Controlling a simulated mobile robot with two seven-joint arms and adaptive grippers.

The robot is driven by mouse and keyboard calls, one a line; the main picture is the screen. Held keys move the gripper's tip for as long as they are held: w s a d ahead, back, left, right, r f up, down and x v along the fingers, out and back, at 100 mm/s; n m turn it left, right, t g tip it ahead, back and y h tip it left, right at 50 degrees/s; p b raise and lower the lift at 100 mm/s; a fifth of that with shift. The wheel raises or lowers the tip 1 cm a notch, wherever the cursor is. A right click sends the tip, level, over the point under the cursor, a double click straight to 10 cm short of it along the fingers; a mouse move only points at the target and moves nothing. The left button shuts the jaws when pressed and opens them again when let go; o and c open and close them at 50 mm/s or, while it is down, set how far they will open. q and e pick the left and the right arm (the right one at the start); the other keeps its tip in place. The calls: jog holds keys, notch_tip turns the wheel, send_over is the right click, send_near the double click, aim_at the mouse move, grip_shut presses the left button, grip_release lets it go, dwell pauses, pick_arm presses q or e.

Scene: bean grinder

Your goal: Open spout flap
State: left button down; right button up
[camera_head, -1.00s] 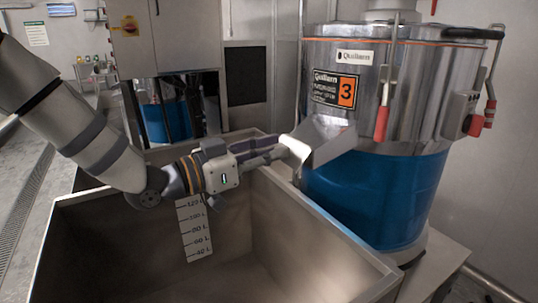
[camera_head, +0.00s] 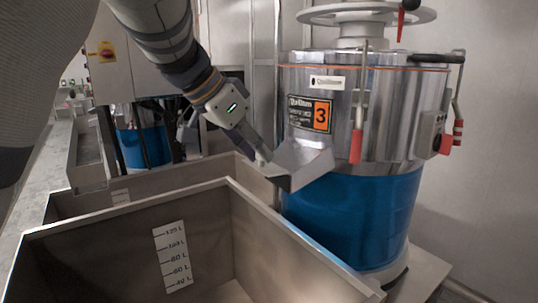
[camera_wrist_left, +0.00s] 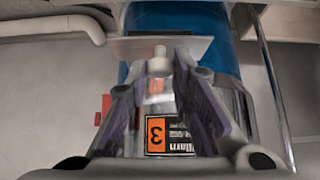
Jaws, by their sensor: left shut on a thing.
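The grinder's metal spout (camera_head: 308,162) sticks out to the left from the steel drum, above its blue lower part. My left gripper (camera_head: 262,157) reaches down from the upper left to the spout's outer end. In the left wrist view its two fingers (camera_wrist_left: 160,72) are closed on a small pale knob (camera_wrist_left: 159,64). A flat grey plate, seemingly the spout flap (camera_wrist_left: 188,47), lies right behind the knob. The gripper hides part of the flap in the head view, so its exact angle is hard to tell. My right gripper is not in view.
An open steel bin (camera_head: 140,208) with a litre scale stands below the spout. The grinder (camera_head: 350,120) has red-handled levers (camera_head: 357,145) on its front and right. A grey cabinet (camera_head: 125,60) stands behind my left arm. There is open space above the bin.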

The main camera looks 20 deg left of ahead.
pick_arm(q)
jog(key=shift+w+d+r+g+y+b, duration=0.2)
jog(key=shift+w+g+y, duration=0.25)
jog(key=shift+g, duration=0.45)
jog(key=shift+w+d+r+g+y+b, duration=0.1)
jog(key=shift+w+d+r+g+y, duration=0.2)
jog(key=shift+g+y, duration=0.45)
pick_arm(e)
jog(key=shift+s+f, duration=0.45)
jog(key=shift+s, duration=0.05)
pick_arm(q)
jog(key=shift+g, duration=0.25)
jog(key=c, duration=1.4)
grip_release()
jog(key=shift+c, duration=0.2)
jog(key=shift+h, duration=0.3)
jog(key=v, duration=1.2)
